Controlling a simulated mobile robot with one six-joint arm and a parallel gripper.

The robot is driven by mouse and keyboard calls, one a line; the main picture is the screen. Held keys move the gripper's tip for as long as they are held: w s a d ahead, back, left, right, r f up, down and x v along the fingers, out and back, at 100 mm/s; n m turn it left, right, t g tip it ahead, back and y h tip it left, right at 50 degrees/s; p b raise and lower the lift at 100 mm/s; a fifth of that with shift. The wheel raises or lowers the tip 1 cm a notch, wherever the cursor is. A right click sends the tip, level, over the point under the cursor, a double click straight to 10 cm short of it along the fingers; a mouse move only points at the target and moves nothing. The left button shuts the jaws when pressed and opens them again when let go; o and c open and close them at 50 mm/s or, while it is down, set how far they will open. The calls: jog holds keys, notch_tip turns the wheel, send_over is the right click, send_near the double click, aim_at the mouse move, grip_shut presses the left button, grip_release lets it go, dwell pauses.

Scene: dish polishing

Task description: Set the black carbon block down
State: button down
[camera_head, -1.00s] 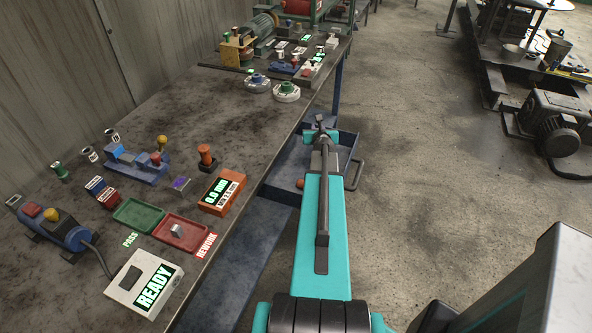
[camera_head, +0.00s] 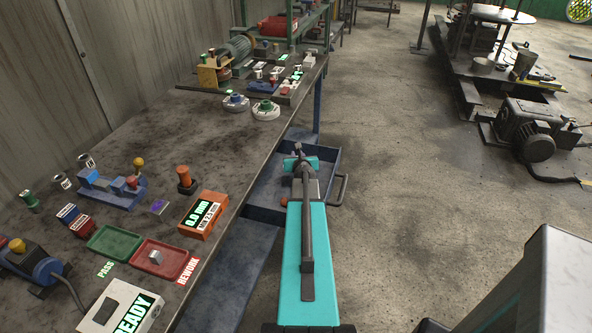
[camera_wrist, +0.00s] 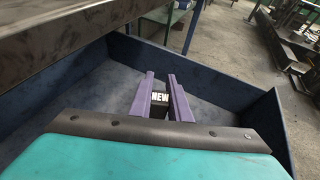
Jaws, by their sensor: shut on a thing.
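The black carbon block (camera_wrist: 160,108) bears a white "NEW" label and sits between the two purple fingers of my gripper (camera_wrist: 161,82) in the wrist view. My gripper is shut on it. Both are inside or just above an open blue drawer (camera_wrist: 258,108); I cannot tell whether the block touches the drawer floor. In the head view the drawer (camera_head: 267,192) juts out from under the bench's right edge, and my arm hides the gripper and the block.
The bench top (camera_head: 140,135) overhangs the drawer's left side. On it are a green PASS tray (camera_head: 115,243), a red REWORK tray (camera_head: 150,262) and an orange gauge box (camera_head: 203,214). A small orange-red item (camera_head: 283,202) shows in the drawer. Open floor lies to the right.

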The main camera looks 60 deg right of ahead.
jog(key=shift+f, duration=0.55)
jog(key=shift+f+b, duration=1.5)
jog(key=shift+f, duration=0.4)
jog(key=shift+f, duration=0.1)
jog(key=c, duration=1.7)
grip_release()
jog(key=shift+o, duration=0.2)
jog(key=shift+s+a+r, duration=0.1)
jog(key=shift+r, duration=0.1)
jog(key=shift+v, duration=5.9)
